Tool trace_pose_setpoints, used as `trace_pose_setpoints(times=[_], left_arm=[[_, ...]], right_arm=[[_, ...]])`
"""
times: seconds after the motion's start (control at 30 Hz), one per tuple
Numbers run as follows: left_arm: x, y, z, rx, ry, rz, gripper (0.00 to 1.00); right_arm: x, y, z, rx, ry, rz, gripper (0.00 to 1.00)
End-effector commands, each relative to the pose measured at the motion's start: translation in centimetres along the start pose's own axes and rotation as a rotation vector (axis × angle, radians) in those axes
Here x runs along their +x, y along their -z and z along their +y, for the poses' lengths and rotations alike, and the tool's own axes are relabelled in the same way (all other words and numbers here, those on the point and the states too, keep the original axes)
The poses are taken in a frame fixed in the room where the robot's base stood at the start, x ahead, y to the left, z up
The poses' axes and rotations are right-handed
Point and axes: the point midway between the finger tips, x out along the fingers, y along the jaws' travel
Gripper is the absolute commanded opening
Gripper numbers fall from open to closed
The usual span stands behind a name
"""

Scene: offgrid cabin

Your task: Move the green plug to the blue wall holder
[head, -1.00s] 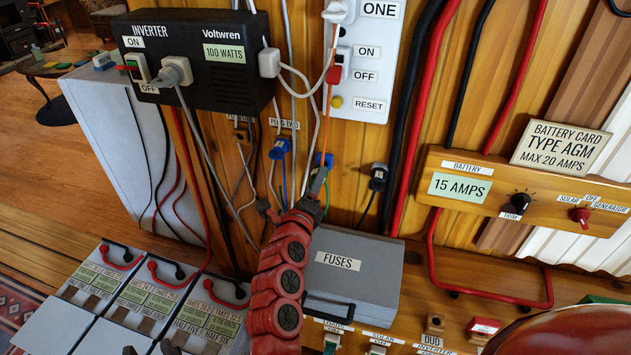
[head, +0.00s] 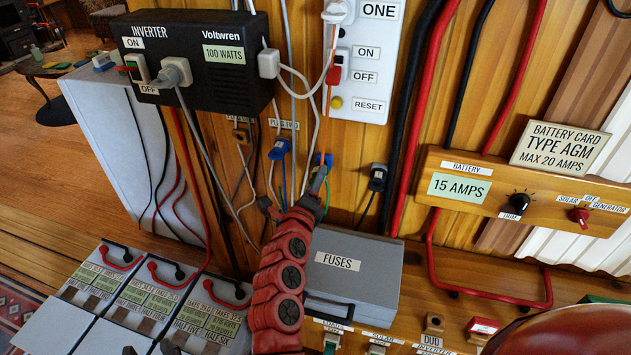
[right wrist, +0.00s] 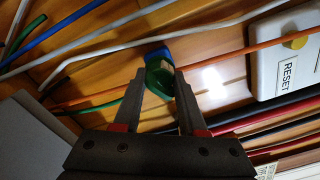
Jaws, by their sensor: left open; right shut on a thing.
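My right gripper (head: 320,180) is up against the wooden wall behind the fuse box. In the right wrist view its fingers (right wrist: 161,100) are shut on the green plug (right wrist: 157,84). The blue wall holder (right wrist: 157,56) shows right at the plug's far end; I cannot tell how deep the plug sits in it. In the head view the blue holder (head: 326,159) shows just above the fingertips, and the plug is mostly hidden there. My left gripper (head: 150,349) shows only as dark, spread fingertips at the bottom edge, open, over the batteries.
A second blue holder (head: 281,147) is to the left and a dark plug (head: 378,177) hangs to the right. Cables run close around the gripper, including an orange cord (right wrist: 235,62). The grey fuse box (head: 350,275) stands below. The black inverter (head: 195,62) is above left.

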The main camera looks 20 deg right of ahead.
Motion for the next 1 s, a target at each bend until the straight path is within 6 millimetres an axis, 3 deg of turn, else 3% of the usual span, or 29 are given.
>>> trace_pose_setpoints(times=[0.77, 0.8, 0.97, 1.0], left_arm=[[0.0, 0.0, 0.0, 0.000, 0.000, 0.000, 0.50], [0.0, 0.0, 0.0, 0.000, 0.000, 0.000, 0.50], [0.0, 0.0, 0.0, 0.000, 0.000, 0.000, 0.50], [0.0, 0.0, 0.0, 0.000, 0.000, 0.000, 0.50]], right_arm=[[2.0, -0.1, 0.0, 0.000, 0.001, -0.001, 0.00], [1.9, -0.1, 0.0, 0.000, 0.000, -0.002, 0.46], [1.9, -0.1, 0.0, 0.000, 0.000, -0.001, 0.75], [1.9, -0.1, 0.0, 0.000, 0.000, -0.001, 0.76]])
